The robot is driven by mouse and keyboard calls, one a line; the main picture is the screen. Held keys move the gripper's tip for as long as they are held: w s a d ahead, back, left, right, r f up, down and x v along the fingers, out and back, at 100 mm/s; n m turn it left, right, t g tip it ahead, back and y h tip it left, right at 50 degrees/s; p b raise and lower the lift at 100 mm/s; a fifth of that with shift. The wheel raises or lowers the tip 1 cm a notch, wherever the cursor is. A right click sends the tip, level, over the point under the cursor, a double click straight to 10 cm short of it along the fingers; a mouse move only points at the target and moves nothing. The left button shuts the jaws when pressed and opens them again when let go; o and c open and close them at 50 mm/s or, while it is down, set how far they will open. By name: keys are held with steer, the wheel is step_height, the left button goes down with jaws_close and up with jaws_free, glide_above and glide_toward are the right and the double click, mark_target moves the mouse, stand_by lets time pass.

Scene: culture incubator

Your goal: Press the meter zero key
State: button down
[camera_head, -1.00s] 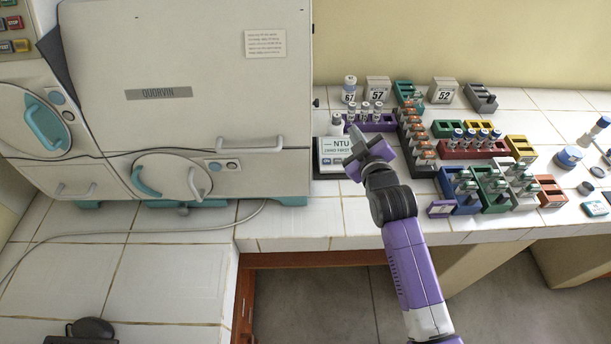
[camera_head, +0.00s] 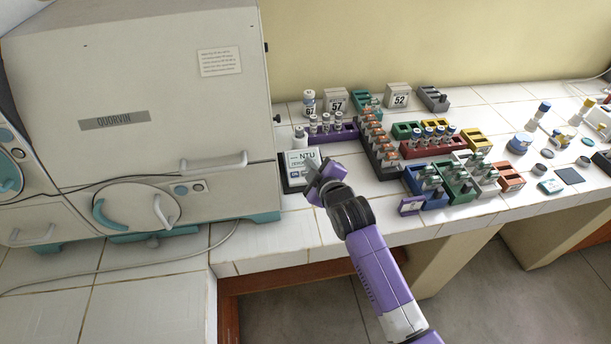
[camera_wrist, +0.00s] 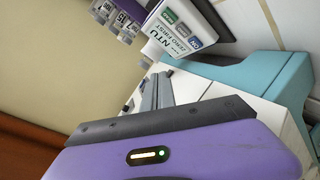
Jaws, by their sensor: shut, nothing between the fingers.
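The meter (camera_head: 299,158) is a small white-faced box marked NTU beside the large cabinet, with a dark base. In the wrist view its face (camera_wrist: 174,45) appears tilted, with the printed words "NTU" and "ZERO FIRST" and a row of green (camera_wrist: 169,17), grey (camera_wrist: 182,29) and blue (camera_wrist: 195,42) keys. The key lettering is too small to read, so I cannot tell which is zero. My gripper (camera_head: 322,176) is at the meter's front right corner in the head view, hiding part of it. In the wrist view my gripper (camera_wrist: 158,90) is shut and empty, apart from the keys.
The large cabinet (camera_head: 150,85) stands left of the meter. A purple rack (camera_head: 345,133) with vials is behind it. A dark rack (camera_head: 378,150) with orange-topped items stands to the right, with several coloured racks beyond. The tiled counter front (camera_head: 285,228) is clear.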

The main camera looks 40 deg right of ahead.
steer(key=shift+w+d+f+b, duration=0.3)
steer(key=shift+w+f+b, duration=0.15)
steer(key=shift+f+b, duration=0.55)
steer(key=shift+w+d+f+b, duration=0.3)
steer(key=shift+w+f+b, duration=0.15)
steer(key=shift+f+b, duration=0.5)
steer(key=shift+w+d+f+b, duration=0.4)
steer(key=shift+f+b, duration=0.35)
steer(key=shift+f, duration=0.45)
steer(key=shift+a+f, duration=0.1)
steer(key=shift+w+f, duration=0.2)
steer(key=shift+f, duration=0.05)
steer(key=shift+w+f+b, duration=0.1)
steer(key=shift+f+b, duration=0.25)
steer(key=shift+b, duration=0.2)
steer(key=shift+s+r+p, duration=0.3)
steer(key=shift+r+p, duration=0.4)
steer(key=shift+p, duration=0.1)
steer(key=shift+r, duration=0.15)
